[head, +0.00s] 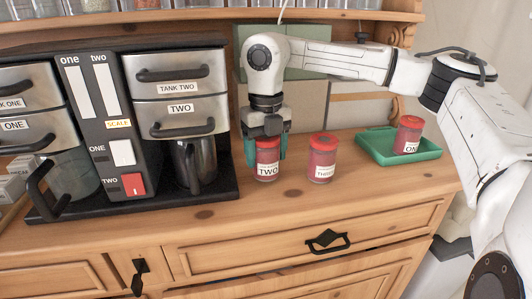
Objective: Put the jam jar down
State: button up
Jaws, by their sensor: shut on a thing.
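My gripper (265,150) points down and is shut on a red jam jar labelled TWO (267,171). Its teal fingers cover the sides of the jar's upper part. The jar is upright, with its base at or just above the wooden dresser top (226,205); I cannot tell if it touches. A second red jar (322,158), with a label that is hard to read, stands upright to the right. A third red jar labelled ONE (409,135) stands on a green tray (373,152) at the far right.
A black double coffee machine (119,130) with a glass jug (190,163) stands close to the left of the held jar. Wooden top is bare in front of the jars. A shelf with containers (90,5) runs above the machine. A drawer handle (327,240) juts from the front.

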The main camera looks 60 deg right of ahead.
jog(key=shift+f, duration=0.35)
jog(key=shift+f, duration=0.2)
jog(key=o, duration=1.3)
jog(key=shift+o, duration=0.2)
